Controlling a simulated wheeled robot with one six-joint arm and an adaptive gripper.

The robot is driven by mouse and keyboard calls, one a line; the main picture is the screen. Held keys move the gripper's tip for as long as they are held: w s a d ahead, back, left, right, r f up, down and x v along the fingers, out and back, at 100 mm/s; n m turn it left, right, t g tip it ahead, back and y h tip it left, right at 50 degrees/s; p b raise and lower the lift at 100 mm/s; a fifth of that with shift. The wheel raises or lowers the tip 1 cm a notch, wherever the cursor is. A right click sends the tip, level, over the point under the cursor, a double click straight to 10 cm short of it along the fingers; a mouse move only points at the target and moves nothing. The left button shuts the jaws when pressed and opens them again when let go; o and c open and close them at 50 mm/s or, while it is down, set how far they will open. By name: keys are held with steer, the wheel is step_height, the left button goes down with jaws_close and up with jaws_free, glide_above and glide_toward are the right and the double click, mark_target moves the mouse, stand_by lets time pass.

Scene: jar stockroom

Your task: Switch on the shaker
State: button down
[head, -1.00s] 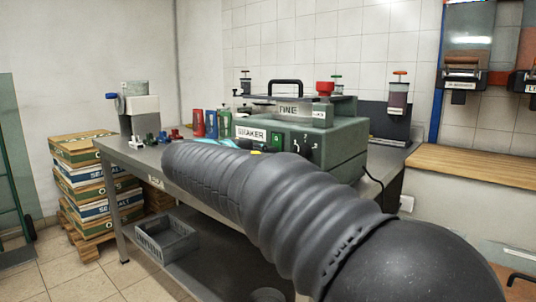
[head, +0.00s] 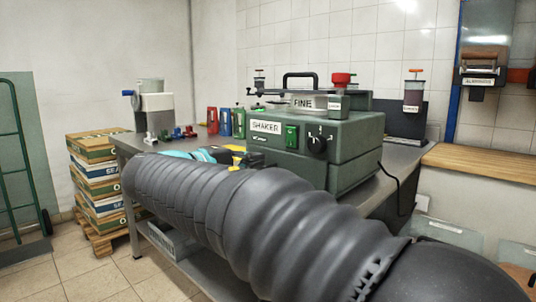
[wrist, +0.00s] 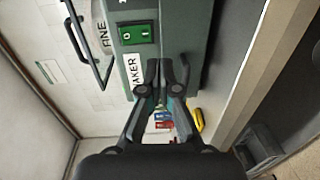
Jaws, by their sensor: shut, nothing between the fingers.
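The shaker (head: 350,152) is a green-grey box on the metal bench, with a SHAKER label on its front. Its green rocker switch (head: 291,137) sits right of the label, beside a black knob (head: 317,144). In the wrist view the switch (wrist: 137,33) is marked O and I; I cannot tell which side is pressed. My gripper (wrist: 163,72) is shut and empty in the wrist view. Its tips show in front of the shaker's front by the label, below the switch in the picture. I cannot tell whether they touch. My arm hides part of the gripper in the head view.
A FINE-labelled unit with a black handle (head: 300,77) tops the shaker. Red, blue and green containers (head: 225,122) and a small grinder-like machine (head: 150,108) stand left on the bench. Stacked boxes (head: 98,178) stand on a pallet. A cable (head: 398,180) hangs at the right.

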steer(key=v, duration=0.3)
steer(key=shift+s+a+f, duration=0.3)
steer(key=shift+f, duration=0.1)
step_height(320, 180, down, 9)
steer(key=a+n+g+y, duration=0.1)
steer(key=a+n+y, duration=0.1)
steer(key=y, duration=0.1)
steer(key=s+d+f+g+y, duration=0.2)
steer(key=s+f, duration=0.1)
steer(key=f, duration=0.2)
steer(key=s+d+f+g+y, duration=0.2)
steer(key=s+d+f+g, duration=0.1)
steer(key=f, duration=0.2)
steer(key=s+d+f+m+y+p, duration=0.1)
steer(key=s+d+m+y+p, duration=0.1)
steer(key=s+d+m, duration=0.3)
steer(key=s+d+f+m+g+y+p, duration=0.1)
steer(key=s+d+m, duration=0.5)
steer(key=s+d, duration=0.7)
steer(key=shift+s+d+f+m+y+p, duration=0.3)
steer(key=shift+f+y+p, duration=0.35)
steer(key=shift+f+y, duration=0.2)
